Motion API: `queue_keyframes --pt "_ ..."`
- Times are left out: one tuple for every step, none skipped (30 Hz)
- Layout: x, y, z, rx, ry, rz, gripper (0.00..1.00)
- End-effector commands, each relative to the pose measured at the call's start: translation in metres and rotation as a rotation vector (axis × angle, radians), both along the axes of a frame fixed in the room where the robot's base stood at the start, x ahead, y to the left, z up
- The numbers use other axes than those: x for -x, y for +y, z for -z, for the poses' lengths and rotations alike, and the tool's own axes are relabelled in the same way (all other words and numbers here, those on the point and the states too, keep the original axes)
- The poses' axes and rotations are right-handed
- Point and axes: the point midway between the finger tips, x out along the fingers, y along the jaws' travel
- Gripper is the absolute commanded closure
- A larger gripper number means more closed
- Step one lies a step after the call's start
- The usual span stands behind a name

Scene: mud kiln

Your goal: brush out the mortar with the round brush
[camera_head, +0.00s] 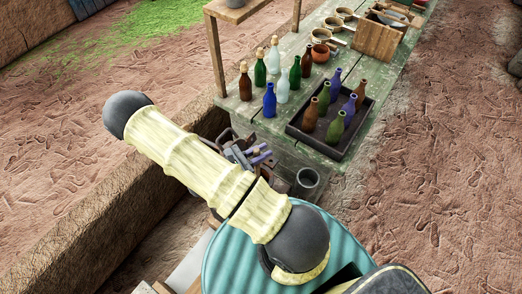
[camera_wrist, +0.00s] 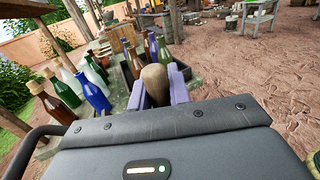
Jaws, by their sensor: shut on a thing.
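My gripper (camera_head: 262,156) shows in the head view beyond my pale yellow arm, low beside the near end of the green table. In the wrist view its two purple fingers (camera_wrist: 161,92) are shut on a tan, rounded wooden piece, which looks like the handle of the round brush (camera_wrist: 155,82). The brush's bristles are hidden. A dark grey, open cup, which looks like the mortar (camera_head: 307,184), stands upright near the table's near end, right of my gripper and apart from it. Its inside is dark, and I cannot tell what is in it.
A dark tray (camera_head: 346,150) of brown, green and purple bottles stands on the green table (camera_head: 262,127). Several corked bottles stand left of it, including a blue bottle (camera_head: 269,100). A terracotta pot (camera_head: 320,54) and wooden box (camera_head: 377,40) are farther back. A mud wall (camera_head: 95,215) runs along the left.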

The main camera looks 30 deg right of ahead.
Motion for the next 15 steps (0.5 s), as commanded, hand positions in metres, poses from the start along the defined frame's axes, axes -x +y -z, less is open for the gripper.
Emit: queue_keyframes --pt "0.000 0.000 0.009 0.002 0.000 -0.001 1.00" --pt "0.000 0.000 0.012 0.002 0.000 -0.001 1.00" --pt "0.000 0.000 0.016 0.002 0.000 0.000 1.00" --pt "0.000 0.000 0.019 0.002 0.000 0.000 1.00" --pt "0.000 0.000 0.021 0.002 0.000 0.000 1.00" --pt "0.000 0.000 0.025 0.001 0.000 0.000 1.00" --pt "0.000 0.000 0.028 0.001 -0.001 0.000 1.00" --pt "0.000 0.000 0.031 0.001 -0.001 0.000 1.00" --pt "0.000 0.000 0.035 0.001 -0.001 0.000 1.00" --pt "0.000 0.000 0.038 0.002 0.000 0.000 1.00" --pt "0.000 0.000 0.041 0.002 0.000 0.000 1.00" --pt "0.000 0.000 0.045 0.002 0.000 0.000 1.00" --pt "0.000 0.000 0.047 0.002 0.000 0.000 1.00" --pt "0.000 0.000 0.049 0.002 -0.001 0.000 1.00" --pt "0.000 0.000 0.051 0.002 -0.001 0.000 1.00"
